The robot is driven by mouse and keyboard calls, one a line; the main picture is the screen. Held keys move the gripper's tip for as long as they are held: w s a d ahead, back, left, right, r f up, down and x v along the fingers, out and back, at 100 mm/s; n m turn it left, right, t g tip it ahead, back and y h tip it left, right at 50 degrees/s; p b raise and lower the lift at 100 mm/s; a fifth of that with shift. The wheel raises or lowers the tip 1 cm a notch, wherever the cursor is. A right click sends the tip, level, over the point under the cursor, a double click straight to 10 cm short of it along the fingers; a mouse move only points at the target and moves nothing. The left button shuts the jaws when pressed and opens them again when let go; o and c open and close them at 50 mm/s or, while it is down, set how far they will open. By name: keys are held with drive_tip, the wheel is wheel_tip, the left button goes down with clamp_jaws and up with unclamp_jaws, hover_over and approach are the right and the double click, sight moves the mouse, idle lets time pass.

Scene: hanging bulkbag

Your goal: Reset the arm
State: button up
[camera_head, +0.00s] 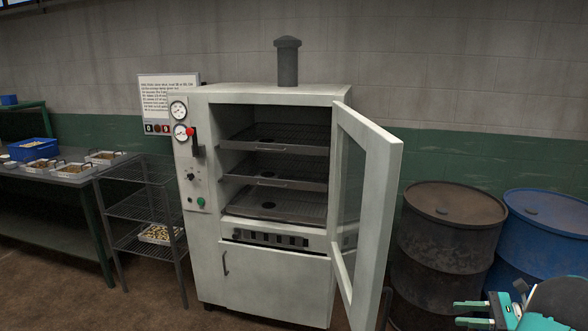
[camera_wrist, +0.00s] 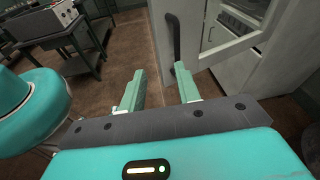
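My gripper (camera_head: 460,313) shows at the lower right corner of the head view, in front of the barrels and to the right of the open oven door (camera_head: 378,160). In the wrist view my gripper (camera_wrist: 158,76) has its two pale green fingers spread apart with nothing between them. A dark vertical handle (camera_wrist: 173,36) on a white door stands beyond the fingertips. I cannot tell the exact gap, but the fingers are not closed around it.
A white oven (camera_head: 262,277) stands open with several dark rack shelves inside. A brown barrel (camera_head: 445,245) and a blue barrel (camera_head: 550,235) stand right of its door. A wire rack (camera_head: 140,205) and a table (camera_head: 60,180) with trays stand left. Brown floor shows in the wrist view.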

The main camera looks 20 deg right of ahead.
drive_tip(key=w+a+r+n+g+h, duration=0.1)
drive_tip(key=w+a+r+n+g, duration=0.25)
drive_tip(key=a, duration=0.55)
drive_tip(key=w+a+r+n+g+h, duration=0.2)
drive_tip(key=a+r+n, duration=0.15)
drive_tip(key=a, duration=0.55)
drive_tip(key=w+a+r+n+g+h, duration=0.1)
drive_tip(key=w+a+r+n+g, duration=0.25)
drive_tip(key=a, duration=0.55)
drive_tip(key=s+a+r+n+t+h, duration=0.1)
drive_tip(key=s+a+n+t+h, duration=0.1)
drive_tip(key=s+a+n, duration=0.3)
drive_tip(key=s+a+r+n+t+h, duration=0.1)
drive_tip(key=s+a+n+h, duration=0.4)
drive_tip(key=a+n, duration=0.5)
drive_tip(key=s+a, duration=0.1)
drive_tip(key=a, duration=0.3)
drive_tip(key=shift+a+r+t, duration=0.15)
drive_tip(key=shift+r+t, duration=0.15)
drive_tip(key=shift+t, duration=0.1)
drive_tip(key=shift+s, duration=0.1)
